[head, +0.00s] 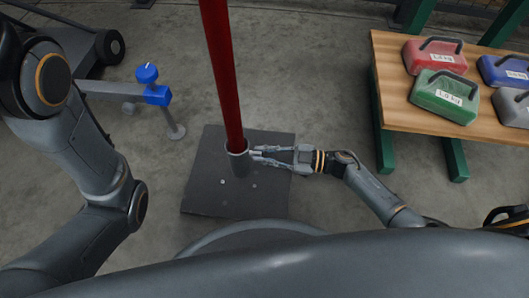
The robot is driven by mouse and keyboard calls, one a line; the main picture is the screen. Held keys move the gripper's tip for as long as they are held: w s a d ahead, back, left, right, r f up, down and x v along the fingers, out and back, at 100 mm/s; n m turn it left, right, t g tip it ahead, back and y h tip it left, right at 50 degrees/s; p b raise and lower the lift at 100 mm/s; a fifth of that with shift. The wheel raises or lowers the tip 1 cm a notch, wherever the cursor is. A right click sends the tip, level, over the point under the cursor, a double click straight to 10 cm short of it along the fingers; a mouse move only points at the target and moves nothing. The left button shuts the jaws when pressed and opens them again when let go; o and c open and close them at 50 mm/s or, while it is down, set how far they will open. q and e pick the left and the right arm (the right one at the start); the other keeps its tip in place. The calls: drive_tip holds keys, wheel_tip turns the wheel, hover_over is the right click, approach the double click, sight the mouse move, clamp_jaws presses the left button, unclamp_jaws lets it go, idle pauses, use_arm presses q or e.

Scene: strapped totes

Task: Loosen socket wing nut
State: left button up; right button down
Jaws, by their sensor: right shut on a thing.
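A red pole (222,75) stands in a grey socket (238,165) on a dark square base plate (207,190). The socket wing nut is at the socket's right side near its rim; it is too small and too covered by the fingers to make out. My right gripper (257,154) reaches in from the right with its fingertips at that side of the socket, shut on the wing nut. My left arm shows at the left, but its gripper is out of view.
A grey stand with blue parts (157,95) is at the left. A dark wheeled base (70,45) is behind it.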

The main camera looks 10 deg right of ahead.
drive_tip(key=shift+m+b, duration=4.15)
drive_tip(key=shift+m, duration=9.65)
drive_tip(key=c, duration=1.5)
unclamp_jaws()
